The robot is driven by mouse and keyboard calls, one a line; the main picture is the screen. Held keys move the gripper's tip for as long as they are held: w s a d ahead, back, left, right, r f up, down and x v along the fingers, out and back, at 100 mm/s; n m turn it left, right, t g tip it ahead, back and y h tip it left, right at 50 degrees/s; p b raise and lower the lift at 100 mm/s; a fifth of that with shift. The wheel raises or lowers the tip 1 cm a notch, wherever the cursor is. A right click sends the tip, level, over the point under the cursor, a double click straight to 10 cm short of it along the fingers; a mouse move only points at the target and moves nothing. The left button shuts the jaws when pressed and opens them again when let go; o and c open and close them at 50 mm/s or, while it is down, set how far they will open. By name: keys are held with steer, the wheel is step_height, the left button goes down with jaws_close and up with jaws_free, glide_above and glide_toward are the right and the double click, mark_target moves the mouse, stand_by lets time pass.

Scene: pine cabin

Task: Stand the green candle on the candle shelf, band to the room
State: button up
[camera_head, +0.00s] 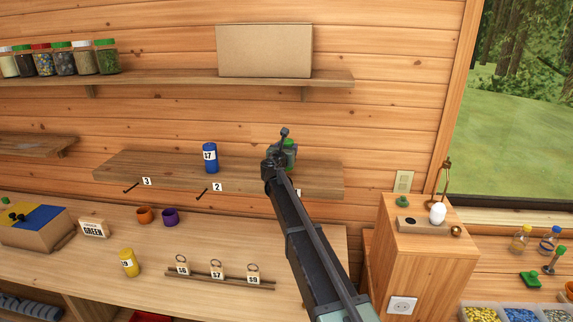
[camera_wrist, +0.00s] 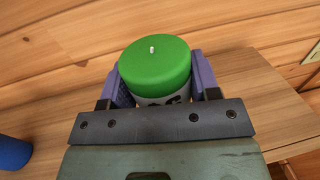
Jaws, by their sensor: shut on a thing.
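The green candle (camera_wrist: 155,66) is between the two purple fingers of my gripper (camera_wrist: 158,88) in the wrist view. It is upright, with a short white wick and a white band with dark print partly hidden by the gripper. In the head view the candle (camera_head: 290,150) shows only partly behind my gripper (camera_head: 284,158). It is over the right part of the candle shelf (camera_head: 250,178); I cannot tell whether its base touches the wood. A blue candle (camera_head: 210,158) marked 57 stands on the shelf to the left.
Hooks with number tags hang below the shelf. A box (camera_head: 264,50) and jars stand on the upper shelf. On the bench are a yellow candle (camera_head: 129,262), two small cups, a tag rack (camera_head: 220,279) and a GREEN sign (camera_head: 93,228). A wooden cabinet (camera_head: 425,255) stands right.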

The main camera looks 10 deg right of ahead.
step_height(320, 180, down, 4)
steer(key=shift+r+b, duration=0.15)
steer(key=shift+b, duration=1.05)
steer(key=shift+r+p, duration=0.3)
steer(key=shift+r, duration=0.05)
steer(key=shift+f, duration=0.3)
steer(key=o, duration=1.1)
steer(key=shift+r, duration=0.15)
steer(key=shift+c, duration=0.2)
